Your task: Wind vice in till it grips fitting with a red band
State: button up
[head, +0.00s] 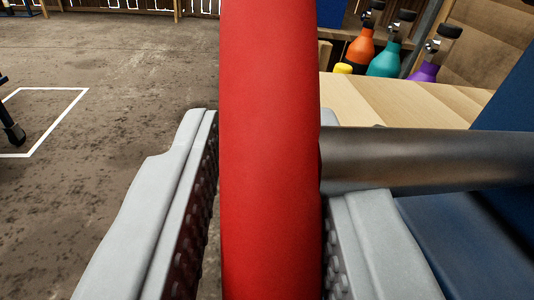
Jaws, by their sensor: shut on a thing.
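A thick red bar (268,60), which looks like the vice's handle, stands upright through the middle of the head view. My gripper (266,130) is shut on it, with one pale grey finger on each side. A dark metal rod (425,160), seemingly the vice's screw, runs from the bar to the right edge. Blue parts of what looks like the vice (445,235) show at the lower right, partly behind the rod and right finger. The vice's gripping faces and the fitting with a red band are not in view.
A light wooden bench top (400,100) lies behind the rod. Orange (361,48), teal (386,58) and purple (426,72) bottles stand beyond it. Open concrete floor (110,70) with a white marked outline is at the left.

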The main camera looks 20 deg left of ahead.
jog(key=shift+s+a+f+y, duration=0.1)
jog(key=shift+a+f+y, duration=0.05)
jog(key=shift+y, duration=0.15)
jog(key=o, duration=0.9)
jog(key=shift+a, duration=0.1)
jog(key=shift+c, duration=0.2)
jog(key=shift+d, duration=0.2)
jog(key=shift+s+d, duration=0.15)
jog(key=shift+s, duration=0.1)
jog(key=v, duration=1.6)
jog(key=shift+s, duration=0.45)
